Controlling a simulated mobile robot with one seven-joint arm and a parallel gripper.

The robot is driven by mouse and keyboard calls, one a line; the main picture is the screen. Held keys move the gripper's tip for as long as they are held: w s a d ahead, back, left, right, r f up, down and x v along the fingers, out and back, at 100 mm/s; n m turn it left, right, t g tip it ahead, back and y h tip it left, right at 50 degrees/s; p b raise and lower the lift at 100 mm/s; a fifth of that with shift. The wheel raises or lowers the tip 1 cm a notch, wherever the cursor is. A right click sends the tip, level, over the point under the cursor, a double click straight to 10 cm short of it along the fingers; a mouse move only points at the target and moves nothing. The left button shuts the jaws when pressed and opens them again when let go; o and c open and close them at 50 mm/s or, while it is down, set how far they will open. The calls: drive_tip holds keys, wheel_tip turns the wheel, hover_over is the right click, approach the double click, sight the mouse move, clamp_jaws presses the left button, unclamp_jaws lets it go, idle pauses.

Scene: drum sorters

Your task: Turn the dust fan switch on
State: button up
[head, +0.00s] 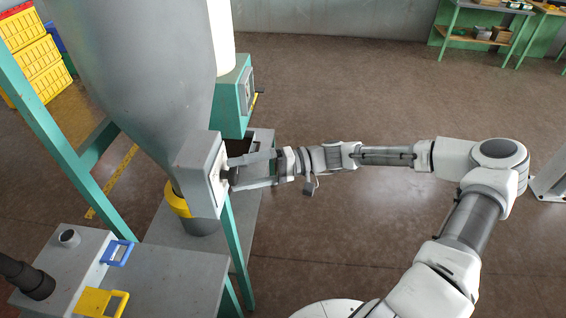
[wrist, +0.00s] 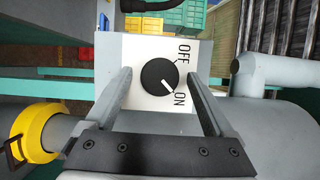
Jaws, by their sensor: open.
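The dust fan switch is a round black knob (wrist: 160,77) on a white plate marked OFF and ON. In the wrist view, the white line on the knob points down and right, toward ON. The plate is on the face of a grey box (head: 200,165) mounted by the large grey hopper in the head view. My gripper (head: 231,174) is open at the face of this box. In the wrist view, its two fingers (wrist: 160,78) stand on either side of the knob, with visible gaps.
The grey hopper (head: 140,70) rises beside the box, and green frame posts (head: 45,115) stand around it. A grey bench (head: 170,270) with blue and yellow handles is at lower left. Yellow crates (head: 35,70) are at far left.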

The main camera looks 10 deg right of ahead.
drive_tip(key=d+b, duration=0.3)
drive_tip(key=d, duration=1.4)
drive_tip(key=shift+w, duration=0.4)
